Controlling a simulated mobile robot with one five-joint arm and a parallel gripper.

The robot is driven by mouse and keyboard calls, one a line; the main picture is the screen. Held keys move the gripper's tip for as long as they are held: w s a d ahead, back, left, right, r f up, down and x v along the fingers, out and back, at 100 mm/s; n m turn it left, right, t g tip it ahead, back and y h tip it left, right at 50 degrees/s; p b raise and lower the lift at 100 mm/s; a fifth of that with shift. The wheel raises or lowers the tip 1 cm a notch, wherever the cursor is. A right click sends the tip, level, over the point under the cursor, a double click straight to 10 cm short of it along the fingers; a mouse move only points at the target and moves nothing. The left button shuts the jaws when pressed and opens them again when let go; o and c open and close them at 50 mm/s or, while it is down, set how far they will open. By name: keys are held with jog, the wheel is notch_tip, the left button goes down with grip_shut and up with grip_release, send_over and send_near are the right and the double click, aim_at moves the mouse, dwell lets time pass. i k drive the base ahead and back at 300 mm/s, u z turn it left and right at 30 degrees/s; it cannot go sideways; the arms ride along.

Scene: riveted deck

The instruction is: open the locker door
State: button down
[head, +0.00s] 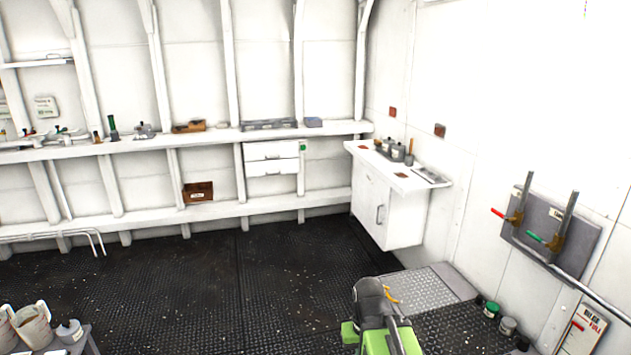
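A white locker (402,219) stands in the far right corner, under a white counter top. Its front door (370,207) faces left and towards me and looks shut. A grey upright bar handle (380,214) sits on the door. A green and dark grey part of my arm shows at the bottom centre, well short of the locker. I cannot make out my gripper's fingers.
Dark riveted deck (230,285) lies clear in front of the locker. A grey raised plate (430,288) lies on the floor right of centre. Several cans (507,326) stand by the right wall. A small table (80,344) with jugs is at bottom left.

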aim_at(371, 195)
jog(key=u, duration=0.1)
jog(key=i, duration=3)
jog(key=u, duration=0.9)
